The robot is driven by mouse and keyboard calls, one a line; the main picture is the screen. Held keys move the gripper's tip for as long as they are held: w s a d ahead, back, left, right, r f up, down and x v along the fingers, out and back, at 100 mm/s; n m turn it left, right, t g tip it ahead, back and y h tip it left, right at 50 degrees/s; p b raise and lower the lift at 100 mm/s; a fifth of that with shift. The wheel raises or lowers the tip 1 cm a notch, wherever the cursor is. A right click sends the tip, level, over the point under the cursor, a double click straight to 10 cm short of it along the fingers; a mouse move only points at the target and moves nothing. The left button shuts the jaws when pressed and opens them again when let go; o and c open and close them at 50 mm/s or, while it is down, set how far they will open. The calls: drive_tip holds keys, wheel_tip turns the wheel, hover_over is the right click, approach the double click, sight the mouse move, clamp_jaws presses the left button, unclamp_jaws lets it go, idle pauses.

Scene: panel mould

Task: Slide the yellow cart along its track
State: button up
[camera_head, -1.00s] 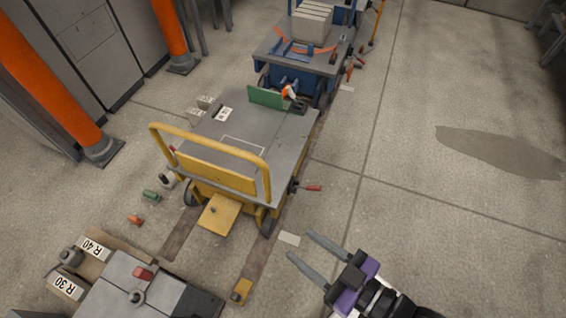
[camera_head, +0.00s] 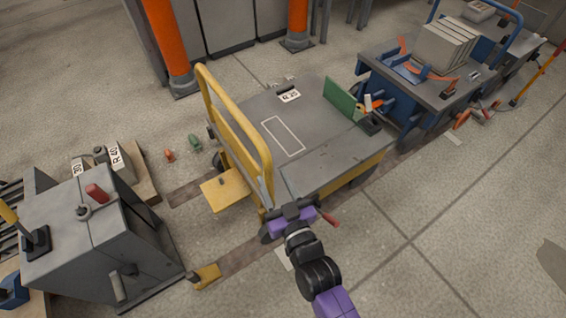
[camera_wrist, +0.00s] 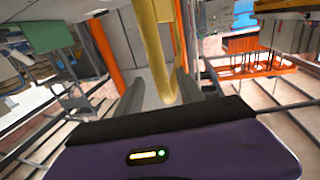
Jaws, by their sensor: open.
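The yellow cart (camera_head: 345,178) has a grey deck and stands on its track of dark floor strips (camera_head: 240,261). Its yellow push handle (camera_head: 236,122) rises at the deck's left end. My gripper (camera_head: 277,188) is open at the handle's near upright. In the wrist view the yellow handle bar (camera_wrist: 155,45) runs down between the spread fingers (camera_wrist: 160,88), with gaps beside it; contact cannot be told. The fingertips are partly hidden in the head view.
A blue cart (camera_head: 395,100) with grey slabs (camera_head: 448,48) stands beyond the yellow cart's right end. A grey block mould (camera_head: 95,235) is at lower left. A yellow stop (camera_head: 206,276) sits on the near strip. Open floor lies at lower right.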

drive_tip(key=x, duration=0.7)
drive_tip(key=shift+w+a, duration=0.1)
drive_tip(key=shift+w, duration=0.1)
drive_tip(key=shift+c, duration=0.3)
clamp_jaws()
idle(1.0)
